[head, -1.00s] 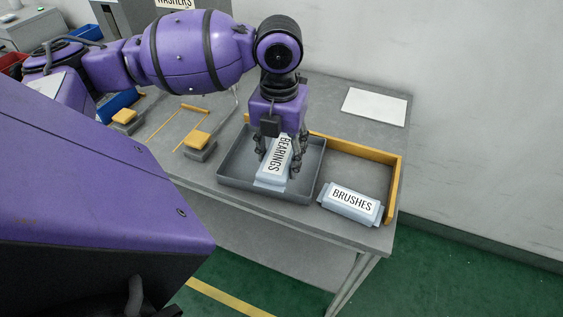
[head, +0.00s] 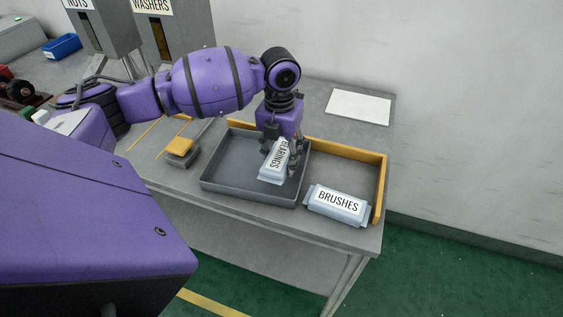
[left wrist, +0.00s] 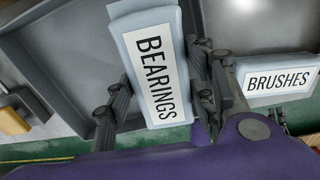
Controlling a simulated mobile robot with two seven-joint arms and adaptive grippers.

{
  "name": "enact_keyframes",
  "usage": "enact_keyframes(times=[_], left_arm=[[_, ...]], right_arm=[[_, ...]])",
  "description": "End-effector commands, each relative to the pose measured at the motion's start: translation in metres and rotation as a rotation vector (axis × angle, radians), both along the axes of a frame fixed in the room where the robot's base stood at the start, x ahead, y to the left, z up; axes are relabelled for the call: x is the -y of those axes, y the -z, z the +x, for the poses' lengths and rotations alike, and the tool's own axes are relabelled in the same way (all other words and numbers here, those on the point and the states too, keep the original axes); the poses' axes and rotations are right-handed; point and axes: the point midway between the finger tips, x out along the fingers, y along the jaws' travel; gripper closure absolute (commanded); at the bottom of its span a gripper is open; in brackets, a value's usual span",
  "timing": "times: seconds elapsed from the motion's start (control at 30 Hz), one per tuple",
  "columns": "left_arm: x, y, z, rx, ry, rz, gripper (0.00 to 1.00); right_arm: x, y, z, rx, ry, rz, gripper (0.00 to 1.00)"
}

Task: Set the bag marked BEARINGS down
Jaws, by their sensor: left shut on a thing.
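The bag marked BEARINGS (head: 275,161) is a pale blue-grey packet with a white label. My left gripper (head: 282,155) points down and is shut on it, with fingers on both sides. The bag is over the right part of the dark grey tray (head: 225,165); I cannot tell whether it touches the tray floor. In the left wrist view the BEARINGS bag (left wrist: 150,65) sits between the fingers of the left gripper (left wrist: 160,95), its label readable. My right gripper is not in view.
A bag marked BRUSHES (head: 338,204) lies right of the tray, inside a yellow corner edging (head: 379,185). A yellow-topped block (head: 181,149) stands left of the tray. A white sheet (head: 359,106) lies at the back. NUTS and WASHERS bins (head: 173,35) stand behind.

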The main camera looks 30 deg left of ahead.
Motion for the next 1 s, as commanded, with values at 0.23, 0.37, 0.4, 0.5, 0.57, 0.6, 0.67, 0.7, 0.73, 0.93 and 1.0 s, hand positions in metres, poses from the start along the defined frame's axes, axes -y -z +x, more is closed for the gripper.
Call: enact_keyframes(times=[0.23, 0.37, 0.4, 0.5, 0.57, 0.6, 0.67, 0.7, 0.73, 0.93, 1.0], left_arm=[[-0.002, 0.02, 0.007, -0.002, 0.0, 0.0, 0.82], [-0.002, 0.036, 0.007, 0.002, 0.0, 0.0, 0.82], [-0.002, 0.038, 0.008, 0.003, 0.0, 0.001, 0.82], [-0.002, 0.038, 0.008, 0.005, 0.0, 0.001, 0.82], [-0.002, 0.037, 0.008, 0.004, 0.0, 0.001, 0.82], [-0.002, 0.037, 0.008, 0.004, 0.0, 0.001, 0.82], [-0.002, 0.039, 0.008, 0.004, 0.0, 0.001, 0.82], [-0.003, 0.04, 0.008, 0.003, 0.0, 0.002, 0.82], [-0.002, 0.041, 0.008, 0.003, 0.0, 0.002, 0.82], [-0.002, 0.042, 0.007, 0.003, 0.0, 0.002, 0.42], [-0.002, 0.042, 0.007, 0.003, 0.0, 0.002, 0.42]], right_arm=[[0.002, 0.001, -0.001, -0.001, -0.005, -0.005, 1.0], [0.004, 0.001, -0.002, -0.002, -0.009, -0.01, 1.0], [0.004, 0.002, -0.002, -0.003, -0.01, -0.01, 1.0], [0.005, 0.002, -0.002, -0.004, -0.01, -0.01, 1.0], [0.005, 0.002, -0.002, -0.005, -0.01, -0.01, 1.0], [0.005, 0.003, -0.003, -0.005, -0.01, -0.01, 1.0], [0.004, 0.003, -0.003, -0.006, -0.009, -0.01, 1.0], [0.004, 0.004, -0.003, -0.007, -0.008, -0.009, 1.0], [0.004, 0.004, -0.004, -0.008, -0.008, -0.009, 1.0], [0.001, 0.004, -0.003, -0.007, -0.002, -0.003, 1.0], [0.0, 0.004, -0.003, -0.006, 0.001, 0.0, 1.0]])
